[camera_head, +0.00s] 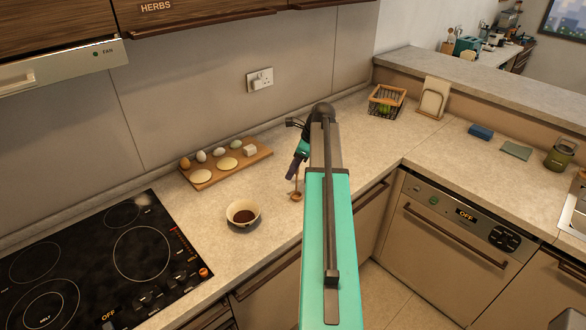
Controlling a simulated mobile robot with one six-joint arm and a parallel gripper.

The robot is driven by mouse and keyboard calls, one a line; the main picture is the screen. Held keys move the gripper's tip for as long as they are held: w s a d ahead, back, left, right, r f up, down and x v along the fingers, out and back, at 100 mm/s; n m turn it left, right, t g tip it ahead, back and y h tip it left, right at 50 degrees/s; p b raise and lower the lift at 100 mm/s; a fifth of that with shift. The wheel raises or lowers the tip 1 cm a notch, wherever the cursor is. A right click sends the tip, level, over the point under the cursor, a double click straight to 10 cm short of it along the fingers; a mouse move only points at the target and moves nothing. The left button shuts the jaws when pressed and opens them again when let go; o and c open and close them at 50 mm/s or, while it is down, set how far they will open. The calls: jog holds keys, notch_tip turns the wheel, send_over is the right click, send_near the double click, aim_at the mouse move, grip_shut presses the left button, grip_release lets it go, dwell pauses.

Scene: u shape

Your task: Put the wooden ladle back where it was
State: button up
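The wooden ladle (296,195) shows its small round brown head low over the counter, to the right of a cream bowl (243,214) of dark liquid. Its thin handle rises upright from the head to my gripper (293,175). My gripper points down and appears shut on the handle, though the fingers are small and partly dark. I cannot tell whether the ladle's head touches the counter. My teal arm hides part of the counter to the right of the ladle.
A wooden board (226,165) with eggs and other pieces lies behind the bowl. A black hob (100,262) is at left. A wire basket (386,101) and a white upright item (434,97) stand at the back corner. A blue sponge (480,132), a cloth (516,151) and a green jar (560,154) are at right.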

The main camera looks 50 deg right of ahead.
jog(key=shift+r, duration=0.15)
jog(key=b+v, duration=0.3)
jog(key=v, duration=0.9)
dwell(0.4)
jog(key=shift+s, duration=0.1)
dwell(0.7)
